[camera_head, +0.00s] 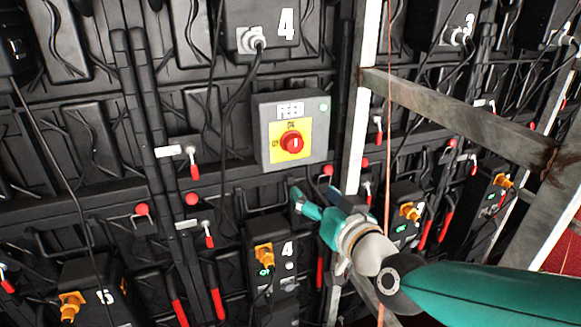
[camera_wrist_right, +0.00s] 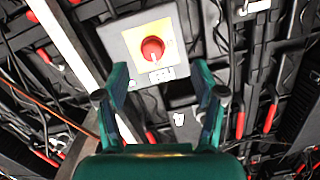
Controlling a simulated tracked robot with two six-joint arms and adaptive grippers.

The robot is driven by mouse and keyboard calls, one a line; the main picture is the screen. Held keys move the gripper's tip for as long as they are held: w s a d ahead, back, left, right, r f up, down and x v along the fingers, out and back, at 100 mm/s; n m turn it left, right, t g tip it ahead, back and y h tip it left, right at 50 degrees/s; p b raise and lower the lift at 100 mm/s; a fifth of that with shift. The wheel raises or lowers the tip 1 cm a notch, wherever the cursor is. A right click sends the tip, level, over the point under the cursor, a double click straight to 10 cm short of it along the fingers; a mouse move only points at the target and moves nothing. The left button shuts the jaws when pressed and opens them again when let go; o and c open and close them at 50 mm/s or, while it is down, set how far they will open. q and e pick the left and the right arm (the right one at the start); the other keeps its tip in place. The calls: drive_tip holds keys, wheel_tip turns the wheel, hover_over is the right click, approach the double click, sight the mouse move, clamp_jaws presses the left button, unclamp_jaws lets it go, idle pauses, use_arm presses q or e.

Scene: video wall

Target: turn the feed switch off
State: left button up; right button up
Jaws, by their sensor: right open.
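The feed switch is a grey box (camera_head: 262,128) labelled FEED, with a red rotary knob (camera_head: 292,143) on a yellow plate and a small green lamp at its upper right. The white mark on the knob looks upright, toward ON. In the right wrist view the red knob (camera_wrist_right: 153,48) is ahead of the fingers, near the top. My right gripper (camera_head: 312,198) is open and empty, just below the box and apart from it. Its two teal fingers (camera_wrist_right: 160,100) stand wide apart in the wrist view. My left gripper does not show.
A pale metal post (camera_head: 352,140) stands right of the switch, with a grey beam (camera_head: 455,110) running off it. A thin orange cable (camera_head: 388,70) hangs in front. Unit 4 (camera_head: 270,262) with an orange plug is below; red-handled latches and black cables cover the wall.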

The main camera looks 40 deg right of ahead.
wheel_tip(320, 180, up, 2)
drive_tip(key=s+d+t, duration=0.1)
drive_tip(key=s, duration=0.1)
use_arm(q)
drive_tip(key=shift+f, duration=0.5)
use_arm(e)
drive_tip(key=h, duration=0.1)
approach(296, 145)
drive_tip(key=shift+m, duration=0.4)
drive_tip(key=x, duration=1)
drive_tip(key=shift+s, duration=0.1)
